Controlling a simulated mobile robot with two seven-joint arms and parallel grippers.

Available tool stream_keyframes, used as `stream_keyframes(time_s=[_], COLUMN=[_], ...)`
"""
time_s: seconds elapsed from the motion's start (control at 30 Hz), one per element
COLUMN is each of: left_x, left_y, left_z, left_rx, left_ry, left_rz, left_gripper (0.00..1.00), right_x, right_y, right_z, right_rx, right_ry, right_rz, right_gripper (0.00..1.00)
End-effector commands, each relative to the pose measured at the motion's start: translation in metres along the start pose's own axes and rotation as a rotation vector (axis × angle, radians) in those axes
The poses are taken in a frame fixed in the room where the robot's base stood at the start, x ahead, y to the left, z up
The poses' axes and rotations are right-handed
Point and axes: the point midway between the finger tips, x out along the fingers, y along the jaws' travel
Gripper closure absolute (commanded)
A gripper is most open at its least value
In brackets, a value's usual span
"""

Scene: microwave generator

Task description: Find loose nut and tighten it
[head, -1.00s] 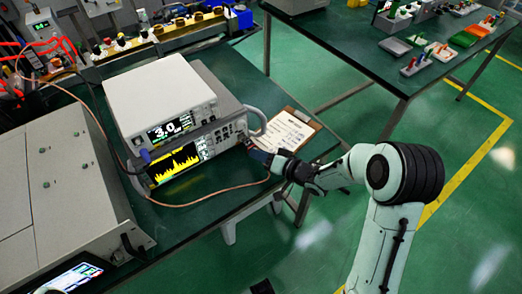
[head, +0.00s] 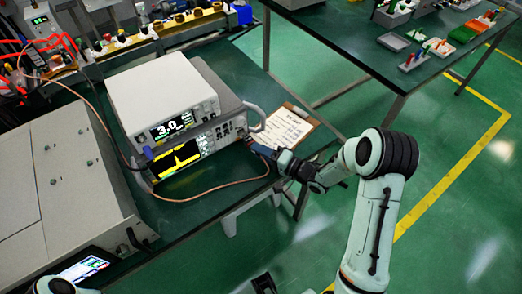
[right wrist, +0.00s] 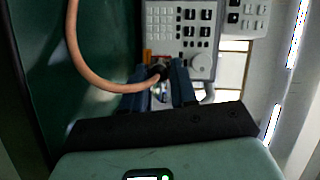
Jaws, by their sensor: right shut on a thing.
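A copper-coloured cable (head: 215,190) curves over the green bench to the front of the lower instrument (head: 180,158), where its connector with the nut meets the panel. My right gripper (head: 254,149) is at the right end of that panel. In the right wrist view its two blue fingers (right wrist: 158,84) are shut around the dark connector nut (right wrist: 157,71) at the cable's end. The fingers partly hide the nut, and its seating cannot be seen. The lower screen shows a narrow yellow peak. A dark part at the bottom edge seems to be my left gripper (head: 265,284); its jaws are unclear.
A white instrument (head: 160,90) reading 3.0 sits on top of the lower one, which has a grey side handle. A clipboard (head: 287,128) lies to the right. A large grey case (head: 70,180) fills the left. Green floor is clear at the right.

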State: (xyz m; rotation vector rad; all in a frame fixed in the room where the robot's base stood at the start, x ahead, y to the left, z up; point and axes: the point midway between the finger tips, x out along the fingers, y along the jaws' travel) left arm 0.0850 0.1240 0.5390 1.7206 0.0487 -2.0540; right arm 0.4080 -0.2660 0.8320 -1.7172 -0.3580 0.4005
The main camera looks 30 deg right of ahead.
Motion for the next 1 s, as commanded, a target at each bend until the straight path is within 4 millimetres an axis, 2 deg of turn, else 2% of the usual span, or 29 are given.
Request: stream_keyframes(time_s=[0.4,0.43,0.5,0.83,1.0], left_x=[0.0,0.0,0.0,0.0,0.0], left_y=[0.0,0.0,0.0,0.0,0.0], left_z=[0.0,0.0,0.0,0.0,0.0], left_rx=[0.0,0.0,0.0,0.0,0.0], left_ry=[0.0,0.0,0.0,0.0,0.0], left_rz=[0.0,0.0,0.0,0.0,0.0], left_gripper=[0.57,0.57,0.57,0.57,0.57], right_x=[0.0,0.0,0.0,-0.002,-0.023], right_y=[0.0,0.0,0.0,0.0,0.001], right_z=[-0.001,-0.001,-0.001,-0.001,-0.001], right_rx=[0.005,0.005,0.005,0.004,0.004], right_ry=[0.001,0.001,0.001,0.001,0.004], right_rz=[-0.002,-0.002,-0.002,-0.001,0.001], right_gripper=[1.0,0.66,0.47,0.47,0.47])
